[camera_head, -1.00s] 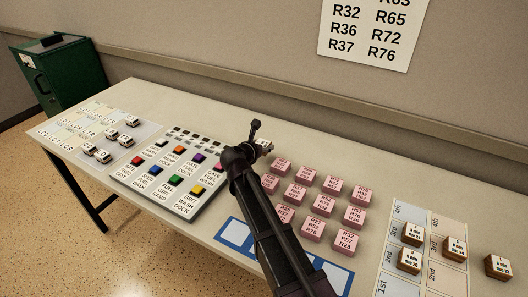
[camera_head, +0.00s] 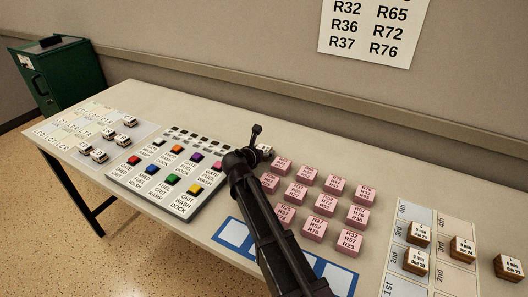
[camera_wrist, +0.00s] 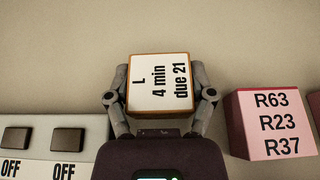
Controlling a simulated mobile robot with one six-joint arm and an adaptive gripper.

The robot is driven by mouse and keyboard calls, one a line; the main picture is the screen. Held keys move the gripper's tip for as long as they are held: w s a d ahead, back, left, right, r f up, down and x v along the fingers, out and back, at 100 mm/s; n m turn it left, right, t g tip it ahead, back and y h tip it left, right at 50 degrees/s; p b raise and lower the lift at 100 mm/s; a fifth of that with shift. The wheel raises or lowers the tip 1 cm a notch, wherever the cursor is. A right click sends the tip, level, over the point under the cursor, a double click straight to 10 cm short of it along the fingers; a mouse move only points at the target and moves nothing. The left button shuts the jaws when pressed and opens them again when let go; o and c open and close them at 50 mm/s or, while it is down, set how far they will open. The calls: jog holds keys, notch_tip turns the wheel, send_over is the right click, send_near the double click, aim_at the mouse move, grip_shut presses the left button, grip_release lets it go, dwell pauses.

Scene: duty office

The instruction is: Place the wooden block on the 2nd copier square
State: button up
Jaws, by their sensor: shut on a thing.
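My gripper (camera_wrist: 160,100) is shut on a wooden block (camera_wrist: 160,82) with a white face reading "L, 4 min, due 21". In the head view my arm hides most of the gripper, and only a bit of the block (camera_head: 265,149) shows past it, near the back of the table. The mat with numbered squares (camera_head: 458,226) lies at the right, in two columns. Wooden blocks sit on its left column at about 3rd (camera_head: 418,234) and 2nd (camera_head: 416,262), and on its right column near 3rd (camera_head: 462,248). Which column is the copier I cannot read.
Another wooden block (camera_head: 508,268) stands right of the mat. Several pink blocks (camera_head: 324,204) stand between my arm and the mat. A button panel (camera_head: 185,208) is left of my arm. A blue-framed strip (camera_head: 338,279) lies at the front edge. The wall is behind.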

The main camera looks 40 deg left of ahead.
jog(key=shift+f, duration=0.25)
jog(key=o, duration=1.1)
jog(key=shift+r, duration=0.1)
jog(key=shift+r, duration=0.1)
jog(key=shift+s+r, duration=0.1)
jog(key=shift+r, duration=0.05)
jog(key=p+v, duration=0.4)
jog(key=v, duration=0.7)
jog(key=shift+s+d+r+p, duration=0.1)
jog(key=shift+s+r+p, duration=0.05)
jog(key=shift+s+p, duration=0.2)
